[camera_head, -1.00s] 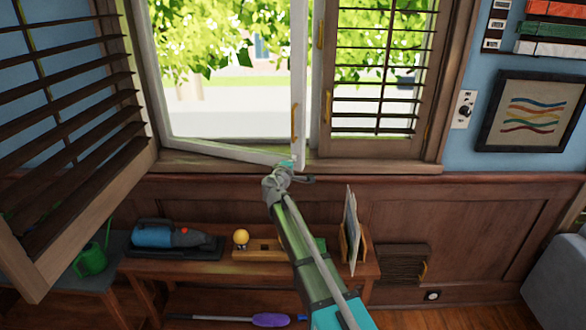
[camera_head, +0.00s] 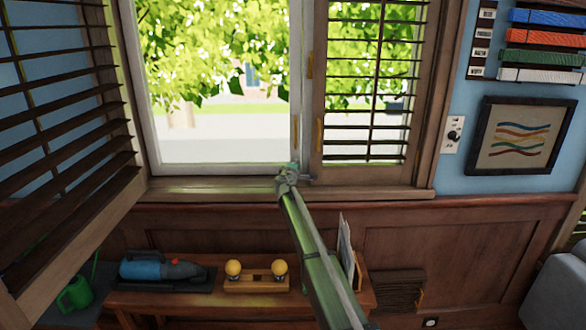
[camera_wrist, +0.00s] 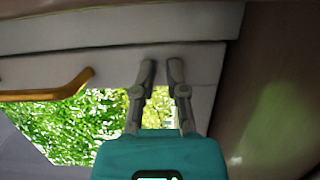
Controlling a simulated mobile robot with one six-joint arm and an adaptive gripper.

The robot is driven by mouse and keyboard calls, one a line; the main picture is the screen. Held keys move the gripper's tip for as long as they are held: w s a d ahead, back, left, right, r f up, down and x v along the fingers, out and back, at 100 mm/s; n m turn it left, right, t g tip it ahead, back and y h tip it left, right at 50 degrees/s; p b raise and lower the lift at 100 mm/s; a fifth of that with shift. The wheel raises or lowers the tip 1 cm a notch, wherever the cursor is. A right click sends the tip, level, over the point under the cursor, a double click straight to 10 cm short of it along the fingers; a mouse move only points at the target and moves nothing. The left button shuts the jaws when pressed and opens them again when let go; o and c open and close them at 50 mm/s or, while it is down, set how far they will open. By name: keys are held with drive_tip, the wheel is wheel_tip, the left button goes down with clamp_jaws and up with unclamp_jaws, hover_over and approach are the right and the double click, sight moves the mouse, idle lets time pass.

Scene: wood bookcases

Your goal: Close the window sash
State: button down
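The white-framed window sash (camera_head: 222,169) is at the upper centre of the head view, hinged side at left. Its bottom rail now runs nearly level along the sill and looks flush or almost flush with the frame; any small gap cannot be made out. A brass handle (camera_head: 295,132) is on its right stile. My gripper (camera_head: 288,169) is at the sash's lower right corner. In the wrist view, my gripper (camera_wrist: 161,63) has its fingertips against or just before the white sash rail (camera_wrist: 115,66), a narrow gap between them, nothing held. The brass handle (camera_wrist: 50,90) is left of the fingers.
A brown louvred shutter (camera_head: 60,150) stands swung into the room at left; another louvred shutter (camera_head: 372,90) covers the right opening. Below, a wooden bench (camera_head: 190,303) holds a blue handheld vacuum (camera_head: 160,268) and a wooden stand (camera_head: 255,284) with two yellow balls.

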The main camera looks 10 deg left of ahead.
drive_tip(key=shift+w+a+r, duration=0.1)
drive_tip(key=shift+w+r, duration=0.1)
drive_tip(key=shift+w, duration=0.3)
drive_tip(key=shift+w+a+r, duration=0.1)
drive_tip(key=shift+w+r, duration=0.1)
drive_tip(key=shift+w, duration=0.25)
drive_tip(key=shift+s, duration=0.1)
drive_tip(key=shift+s+d+f, duration=0.1)
drive_tip(key=shift+s+d, duration=0.05)
drive_tip(key=shift+s, duration=0.5)
drive_tip(key=s+d, duration=0.2)
drive_tip(key=s, duration=1.2)
drive_tip(key=shift+d+p, duration=0.15)
drive_tip(key=shift+p, duration=0.3)
